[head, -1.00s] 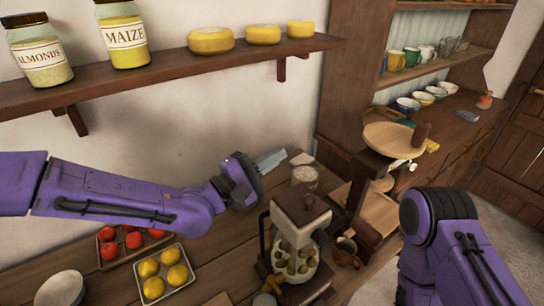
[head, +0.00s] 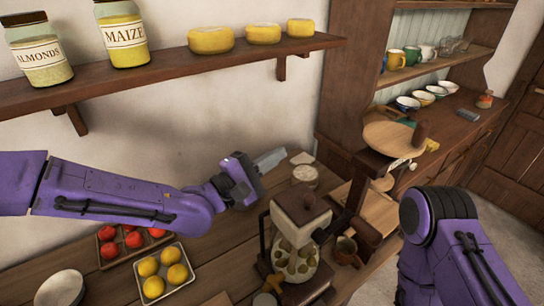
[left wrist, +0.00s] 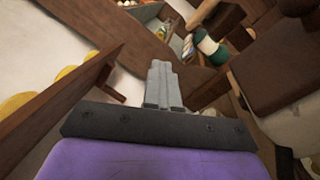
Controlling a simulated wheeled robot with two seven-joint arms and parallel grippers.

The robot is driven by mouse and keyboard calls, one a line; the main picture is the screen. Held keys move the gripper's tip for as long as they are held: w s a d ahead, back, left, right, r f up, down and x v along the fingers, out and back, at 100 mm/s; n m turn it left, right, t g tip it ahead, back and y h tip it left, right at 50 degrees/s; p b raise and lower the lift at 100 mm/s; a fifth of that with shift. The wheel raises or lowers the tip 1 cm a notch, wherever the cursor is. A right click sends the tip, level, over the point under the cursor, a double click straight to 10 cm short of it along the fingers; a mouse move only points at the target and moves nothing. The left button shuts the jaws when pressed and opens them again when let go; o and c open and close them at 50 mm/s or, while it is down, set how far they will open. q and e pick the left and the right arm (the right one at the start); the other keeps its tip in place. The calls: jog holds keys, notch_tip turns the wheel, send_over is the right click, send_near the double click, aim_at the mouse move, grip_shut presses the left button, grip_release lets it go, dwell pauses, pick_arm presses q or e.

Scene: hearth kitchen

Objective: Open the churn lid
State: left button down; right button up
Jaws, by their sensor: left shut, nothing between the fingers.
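What looks like the churn is a device with a side crank and a pale, spotted front. It stands on the bench in the lower middle of the head view. My right gripper is not in view.
A wall shelf (head: 160,72) with jars and yellow cheeses runs above my left arm. A tray of lemons (head: 163,270), a tray of red fruit (head: 128,240) and a white bowl (head: 60,289) stand left.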

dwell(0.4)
pick_arm(q)
jog(key=c, duration=1.3)
grip_release()
jog(key=b+v, duration=0.2)
jog(key=v, duration=0.8)
jog(key=shift+s+a+f+b, duration=0.15)
jog(key=shift+b, duration=0.25)
